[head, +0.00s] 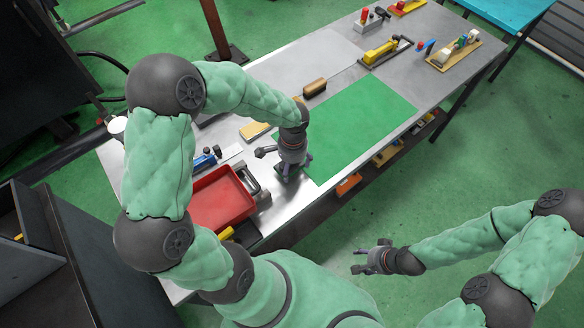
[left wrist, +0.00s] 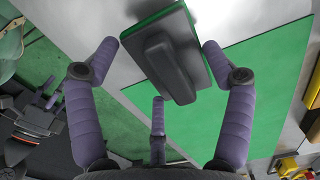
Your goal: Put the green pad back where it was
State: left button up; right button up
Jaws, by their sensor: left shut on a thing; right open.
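The green pad (left wrist: 193,45) is a dark block with a grip bar on top and a green layer along its edge. In the left wrist view it lies between the purple fingers of my left gripper (head: 286,164), which is shut on it. In the head view my gripper mostly hides it. It is at the near-left edge of a flat green mat (head: 360,118) on the metal table. I cannot tell whether it touches the table. My right gripper (head: 364,262) is open and empty, off the table's near side.
A red tray (head: 222,198) stands left of my left gripper, with a blue-handled tool (head: 206,158) behind it. A brown-topped brush (head: 314,87) lies at the mat's far edge. A yellow tool (head: 380,52) and a wooden board with pegs (head: 453,53) are further right. Much of the mat is clear.

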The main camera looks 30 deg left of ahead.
pick_arm(q)
jog(key=shift+f, duration=0.95)
jog(key=shift+r, duration=0.1)
jog(key=shift+f+b, duration=0.45)
jog(key=shift+b, duration=0.05)
jog(key=shift+f, duration=0.1)
jog(key=o, duration=1.1)
